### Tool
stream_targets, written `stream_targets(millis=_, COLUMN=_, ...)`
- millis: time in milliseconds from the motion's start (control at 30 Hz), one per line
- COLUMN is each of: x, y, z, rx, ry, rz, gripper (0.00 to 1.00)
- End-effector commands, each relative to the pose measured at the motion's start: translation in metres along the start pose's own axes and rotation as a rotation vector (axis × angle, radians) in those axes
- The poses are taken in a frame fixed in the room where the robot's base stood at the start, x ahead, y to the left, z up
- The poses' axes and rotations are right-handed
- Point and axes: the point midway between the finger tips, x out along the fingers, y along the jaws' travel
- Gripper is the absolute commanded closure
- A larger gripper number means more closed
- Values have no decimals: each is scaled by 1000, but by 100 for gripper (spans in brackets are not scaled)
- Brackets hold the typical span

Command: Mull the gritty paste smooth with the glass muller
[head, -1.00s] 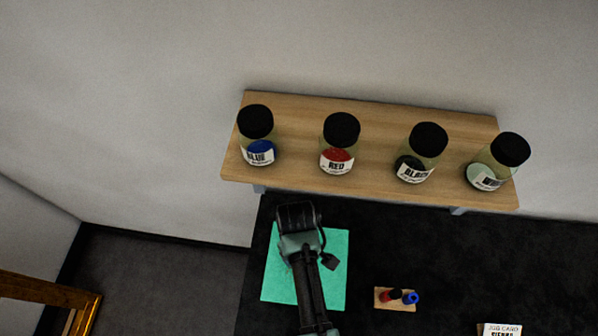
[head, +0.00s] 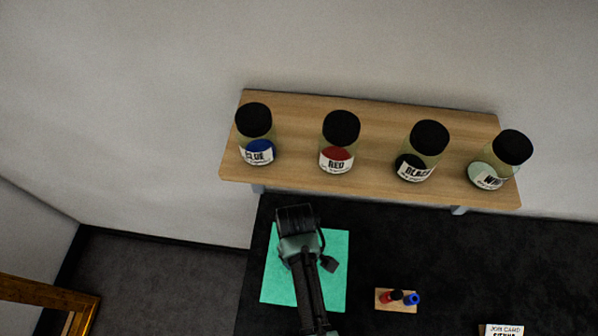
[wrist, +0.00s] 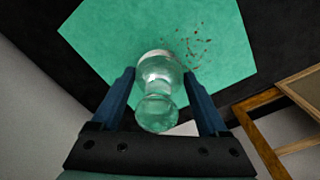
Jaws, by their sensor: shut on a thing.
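The clear glass muller (wrist: 158,95) is between the blue fingers of my gripper (wrist: 159,74) in the wrist view, shut on it. Its base is over the green sheet (wrist: 110,35), but I cannot tell whether it touches. Reddish-brown gritty specks (wrist: 196,48) lie scattered on the sheet just beside the muller's base, to the right and above it in the picture. In the head view my arm covers part of the green sheet (head: 337,270) and hides the muller and the specks.
A wooden shelf (head: 300,110) behind the dark bench (head: 400,245) holds several black-lidded pigment jars, labelled blue (head: 257,150), red (head: 337,160), black (head: 415,170) and white (head: 487,177). A small board with red and blue items (head: 397,299) and a card (head: 502,331) lie right of the sheet.

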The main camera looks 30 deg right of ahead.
Motion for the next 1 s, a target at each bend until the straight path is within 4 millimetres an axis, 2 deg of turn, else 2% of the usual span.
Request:
stream_targets(millis=533, x=7, y=-1, z=1, rx=0, ry=0, rz=0, gripper=100)
stream_targets(millis=1000, x=4, y=-28, z=23, rx=0, ry=0, rz=0, gripper=100)
